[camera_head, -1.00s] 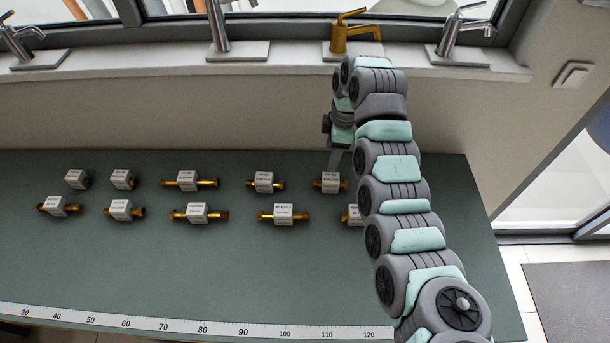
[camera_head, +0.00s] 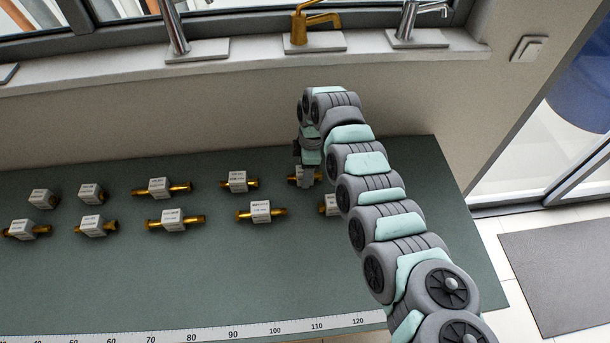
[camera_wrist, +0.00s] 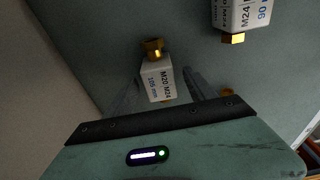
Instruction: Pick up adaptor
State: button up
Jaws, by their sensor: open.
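Several brass adaptors with white printed labels lie in two rows on the green table. My gripper (camera_head: 307,182) is at the right end of the far row, over one adaptor (camera_head: 293,178) that it partly hides.
A near-row adaptor (camera_head: 328,205) lies close to my gripper, partly behind my arm. A ruler strip (camera_head: 235,332) runs along the table's (camera_head: 200,285) front edge. A wall and a sill with taps (camera_head: 312,28) stand behind. The table's front middle is clear.

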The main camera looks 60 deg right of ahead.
jog(key=shift+c, duration=0.5)
grip_shut()
